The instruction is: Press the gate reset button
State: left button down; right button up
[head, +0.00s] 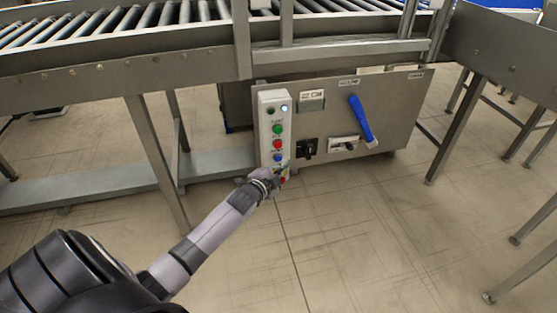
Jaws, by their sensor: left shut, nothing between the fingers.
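A white button box (264,112) is fixed to the left end of a grey control panel under the conveyor. It has a lit pale-blue lamp (284,108) at the top, then a green button (277,129), a red button (277,144) and a blue button (277,158) below. A further red part shows at its lower end, partly hidden by my gripper. The labels are too small to read, so I cannot tell which is the gate reset button. My left gripper (281,173) is shut and empty at the box's lower end, just below the blue button. Contact cannot be made out.
A blue lever handle (362,121), a black switch (307,148) and a small display (312,101) sit on the control panel (330,120) to the right. The roller conveyor (110,70) runs above. Metal legs stand left and right. The tiled floor (380,230) in front is clear.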

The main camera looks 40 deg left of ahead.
dwell(0.8)
pick_arm(q)
jog(key=shift+w+a, duration=0.25)
jog(key=shift+a, duration=0.05)
jog(key=shift+w+a, duration=0.35)
dwell(0.8)
jog(key=shift+r, duration=0.1)
jog(key=shift+s+d+p, duration=0.6)
